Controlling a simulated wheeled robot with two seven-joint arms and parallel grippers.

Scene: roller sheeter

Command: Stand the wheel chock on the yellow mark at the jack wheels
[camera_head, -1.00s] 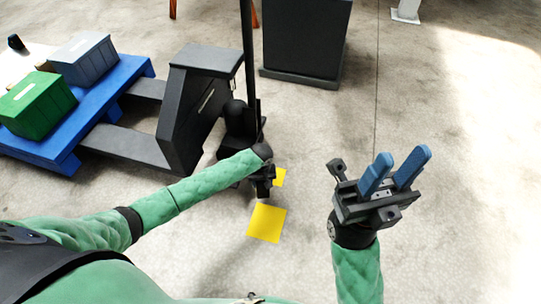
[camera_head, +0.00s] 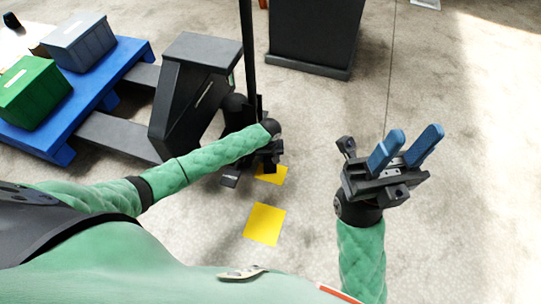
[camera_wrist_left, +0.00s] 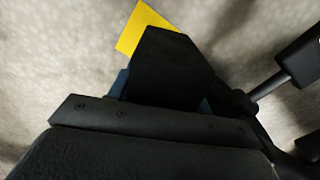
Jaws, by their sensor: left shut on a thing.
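My left gripper (camera_head: 270,158) is at the wheel end of the pallet jack (camera_head: 190,100), above the far yellow mark (camera_head: 272,176), which it partly hides. In the left wrist view, the left gripper (camera_wrist_left: 162,98) is shut on the black wheel chock (camera_wrist_left: 165,65), with blue fingers showing at its sides. Part of a yellow mark (camera_wrist_left: 146,27) shows just beyond the chock. I cannot tell whether the chock touches the floor. A second yellow square (camera_head: 264,224) lies nearer to me. My right gripper (camera_head: 408,148) is open and empty, its blue fingers apart.
The jack's black upright handle (camera_head: 247,50) rises close beside my left gripper. A blue pallet (camera_head: 115,78) with a green crate (camera_head: 32,92) and a grey crate (camera_head: 78,42) is at left. A dark cabinet (camera_head: 312,35) stands behind. The floor at right is clear.

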